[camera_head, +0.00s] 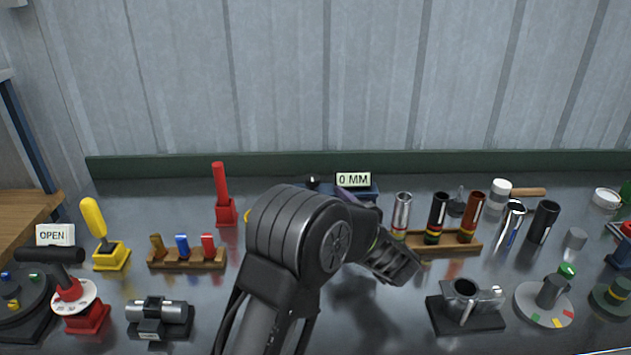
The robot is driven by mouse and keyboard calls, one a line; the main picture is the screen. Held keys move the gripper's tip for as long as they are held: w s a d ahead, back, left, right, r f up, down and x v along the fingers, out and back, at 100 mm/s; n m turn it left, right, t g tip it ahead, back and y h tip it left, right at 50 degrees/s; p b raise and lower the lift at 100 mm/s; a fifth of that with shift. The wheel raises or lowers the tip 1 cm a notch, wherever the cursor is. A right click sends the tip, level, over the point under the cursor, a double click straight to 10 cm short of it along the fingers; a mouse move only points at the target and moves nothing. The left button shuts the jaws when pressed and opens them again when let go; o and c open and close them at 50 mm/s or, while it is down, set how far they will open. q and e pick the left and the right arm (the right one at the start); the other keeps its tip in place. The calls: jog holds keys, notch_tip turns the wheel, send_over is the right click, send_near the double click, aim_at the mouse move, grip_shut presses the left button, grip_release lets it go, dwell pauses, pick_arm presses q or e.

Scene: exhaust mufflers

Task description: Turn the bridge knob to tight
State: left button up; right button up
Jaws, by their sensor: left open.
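No label reading "bridge" is legible, so I cannot tell for sure which control is the bridge knob. A grey knob (552,290) stands on a round light disc (531,313) with green, yellow and red marks at the right. Another knob on a dark green round base (612,298) is at the right edge, partly cut off. My left gripper (402,265) is open over the middle of the bench, left of the grey knob and apart from it. My left arm hides the bench behind it. My right gripper is out of view.
A holder with a polished cup (466,301) stands between my left gripper and the grey knob. A wooden rack (456,246) with several tubes is behind. A red-based dial (85,315), a yellow-handled lever (93,218) and a "0 MM" sign (353,180) also stand on the bench.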

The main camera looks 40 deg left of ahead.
aim_at(316, 183)
pick_arm(q)
jog(key=shift+p+x, duration=0.75)
jog(key=shift+x, duration=3.1)
jog(key=shift+c, duration=0.2)
grip_shut()
